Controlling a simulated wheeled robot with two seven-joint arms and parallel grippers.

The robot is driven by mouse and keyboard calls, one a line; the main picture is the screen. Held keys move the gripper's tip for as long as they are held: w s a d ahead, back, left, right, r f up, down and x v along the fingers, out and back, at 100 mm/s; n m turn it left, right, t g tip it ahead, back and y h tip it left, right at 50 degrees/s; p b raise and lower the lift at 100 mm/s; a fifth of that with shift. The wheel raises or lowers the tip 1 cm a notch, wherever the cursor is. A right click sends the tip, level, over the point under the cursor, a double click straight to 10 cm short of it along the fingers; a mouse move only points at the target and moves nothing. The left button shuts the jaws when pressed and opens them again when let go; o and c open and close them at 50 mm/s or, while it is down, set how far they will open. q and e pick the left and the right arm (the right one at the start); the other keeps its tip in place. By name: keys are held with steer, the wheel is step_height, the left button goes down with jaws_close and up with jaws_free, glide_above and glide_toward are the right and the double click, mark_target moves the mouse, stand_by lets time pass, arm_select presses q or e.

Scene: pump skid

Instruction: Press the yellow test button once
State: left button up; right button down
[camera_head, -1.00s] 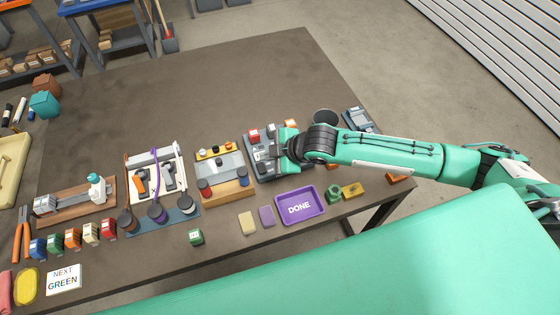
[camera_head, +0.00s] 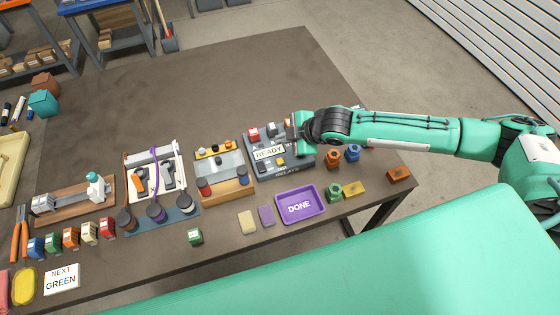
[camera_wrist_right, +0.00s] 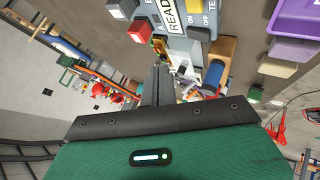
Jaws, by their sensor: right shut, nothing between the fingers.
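The relay panel (camera_head: 262,178) is a grey box near the table's right side, with a READY label (camera_head: 268,152). A small yellow button (camera_head: 281,161) sits on it, below the label's right end. My right gripper (camera_head: 293,148) is over the panel's back right part, apart from the yellow button. Its fingers (camera_wrist_right: 158,72) are shut and empty. My left gripper is out of view.
A red button (camera_head: 253,134) stands on the panel's back left. A purple DONE tray (camera_head: 301,219) lies in front. The table's back is clear.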

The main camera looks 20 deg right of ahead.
steer(key=b, duration=0.6)
glide_above(284, 162)
step_height(284, 162, down, 6)
steer(key=shift+r, duration=0.1)
steer(key=shift+f+b, duration=0.3)
steer(key=shift+f, duration=0.85)
steer(key=shift+f, duration=0.15)
stand_by(0.6)
steer(key=shift+f, duration=0.2)
steer(key=shift+f, duration=0.5)
stand_by(0.8)
steer(key=shift+r, duration=0.1)
steer(key=shift+r+p, duration=0.8)
steer(key=shift+p, duration=0.3)
